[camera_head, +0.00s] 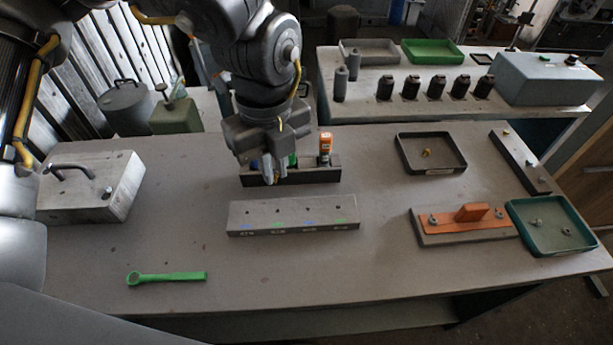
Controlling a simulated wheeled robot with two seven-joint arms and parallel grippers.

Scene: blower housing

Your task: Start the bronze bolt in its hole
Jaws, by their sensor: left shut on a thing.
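A small bronze-coloured piece (427,153) lies in the black tray (402,150). Another bronze-coloured piece (505,133) shows at the far end of a dark bar (522,160) at the right. The grey block (290,212) has small dark holes on top and coloured marks along its front. My right gripper is not in view.
A green wrench (168,278) lies at the front left, near a metal box (88,187). An orange plate (460,220) with a raised grip and a teal tray (552,242) with small parts are at the right. The front middle of the table is clear.

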